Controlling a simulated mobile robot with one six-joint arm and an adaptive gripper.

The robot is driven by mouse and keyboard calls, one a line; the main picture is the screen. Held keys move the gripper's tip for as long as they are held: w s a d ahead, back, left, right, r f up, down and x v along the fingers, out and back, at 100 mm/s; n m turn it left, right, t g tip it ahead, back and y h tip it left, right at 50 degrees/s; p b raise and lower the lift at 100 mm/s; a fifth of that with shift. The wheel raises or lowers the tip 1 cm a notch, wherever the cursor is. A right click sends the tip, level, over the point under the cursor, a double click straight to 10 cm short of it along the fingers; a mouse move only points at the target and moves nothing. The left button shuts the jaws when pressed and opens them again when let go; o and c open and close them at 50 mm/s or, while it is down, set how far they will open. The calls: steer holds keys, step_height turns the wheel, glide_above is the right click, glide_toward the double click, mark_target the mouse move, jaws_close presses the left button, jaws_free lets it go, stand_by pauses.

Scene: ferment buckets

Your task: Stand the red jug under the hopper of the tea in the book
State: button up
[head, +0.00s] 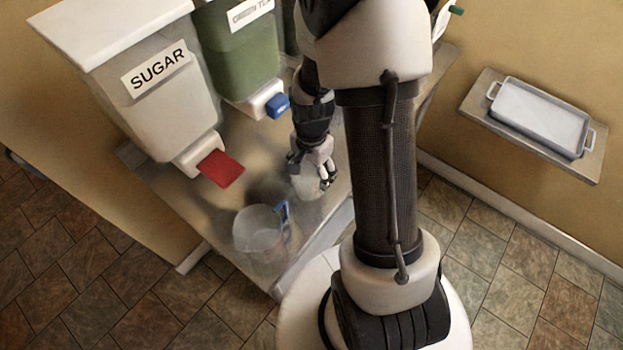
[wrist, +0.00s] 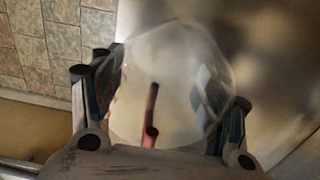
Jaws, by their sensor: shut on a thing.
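My gripper (head: 309,172) is shut on a clear jug (head: 306,187) over the metal table. In the wrist view the held jug (wrist: 175,65) fills the space between the fingers (wrist: 165,100), and a red handle (wrist: 151,115) shows on it. I cannot tell whether the jug touches the table. A green hopper (head: 236,55), whose label appears to read GREEN TEA, stands behind and left of my gripper, with a blue tap lever (head: 277,105). A further dark green hopper (head: 290,28) is mostly hidden by my arm. No readable book shows.
A SUGAR hopper (head: 150,85) with a red lever (head: 220,168) stands at the left. A clear jug with a blue handle (head: 262,232) stands near the table's front edge. The metal table (head: 165,187) has bare room at left. A white tray (head: 540,115) sits on a wall shelf.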

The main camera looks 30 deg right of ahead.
step_height(320, 180, up, 14)
steer(key=f+p, duration=0.1)
steer(key=p, duration=0.2)
steer(key=w+a+f+n+b, duration=0.6)
steer(key=a+f+n+b, duration=0.3)
steer(key=n, duration=0.5)
step_height(320, 180, down, 3)
steer(key=shift+a+r, duration=0.2)
steer(key=shift+a, duration=0.7)
steer(key=shift+s, duration=0.1)
